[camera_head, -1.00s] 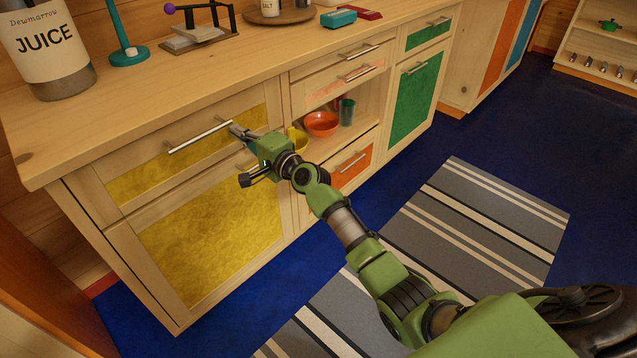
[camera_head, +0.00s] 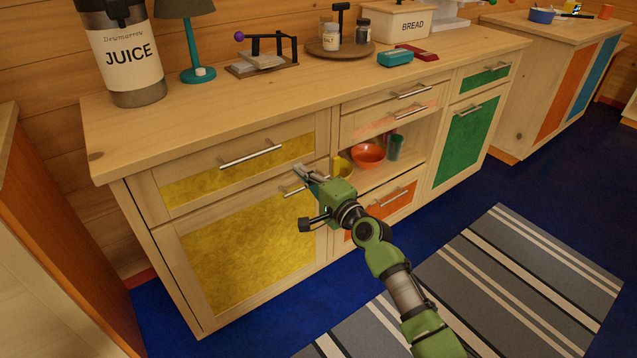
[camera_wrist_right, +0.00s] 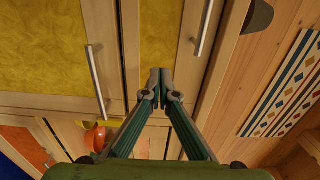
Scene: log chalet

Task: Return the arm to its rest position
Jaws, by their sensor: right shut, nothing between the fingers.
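My right arm is green and reaches in from the lower right of the head view. Its gripper (camera_head: 303,172) is in front of the cabinet, near the yellow drawer and the yellow door below it. In the right wrist view the gripper's two fingers (camera_wrist_right: 160,88) meet at their tips, with nothing between them. The drawer's bar handle (camera_head: 250,157) is to the left of the fingertips in the head view and apart from them. The drawer looks closed. My left gripper is not in view.
The wooden cabinet (camera_head: 480,62) holds a juice dispenser (camera_head: 125,55), a teal lamp (camera_head: 195,45) and a bread box (camera_head: 405,24) on top. An open shelf holds an orange bowl (camera_head: 368,155) and a green cup (camera_head: 396,146). A striped rug (camera_head: 500,275) lies on the open blue floor.

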